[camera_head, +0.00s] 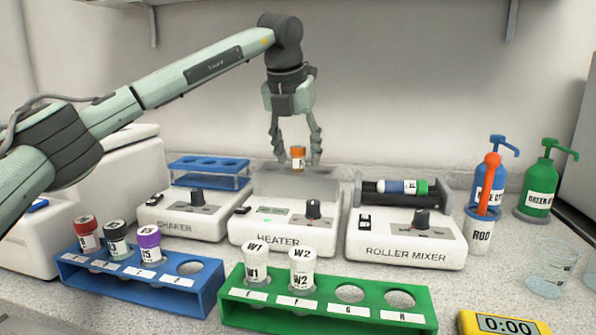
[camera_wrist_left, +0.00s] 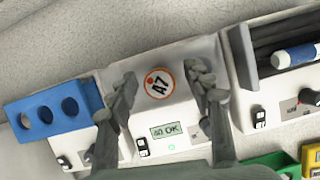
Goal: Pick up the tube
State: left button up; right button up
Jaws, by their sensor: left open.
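An orange-capped tube (camera_head: 298,153) stands upright in the top of the heater (camera_head: 273,235); its lower part is hidden inside. In the left wrist view its round cap (camera_wrist_left: 160,84) reads "A7" with an orange rim. My left gripper (camera_head: 296,160) points down over the heater, open, with one finger on each side of the tube. In the left wrist view a gap shows between the cap and each finger of the gripper (camera_wrist_left: 164,83). My right gripper is in neither view. Other tubes stand in the blue rack (camera_head: 137,290) and the green rack (camera_head: 328,312).
The shaker (camera_head: 180,222) with a blue rack on top stands left of the heater. The roller mixer (camera_head: 405,248), holding a tube (camera_head: 403,187), stands right. Blue and green pump bottles (camera_head: 538,193), a rod cup (camera_head: 480,235), glassware and a yellow timer (camera_head: 503,324) are farther right.

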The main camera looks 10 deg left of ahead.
pick_arm(q)
jog(key=shift+f, duration=0.1)
jog(key=shift+c, duration=0.3)
jog(key=c, duration=1)
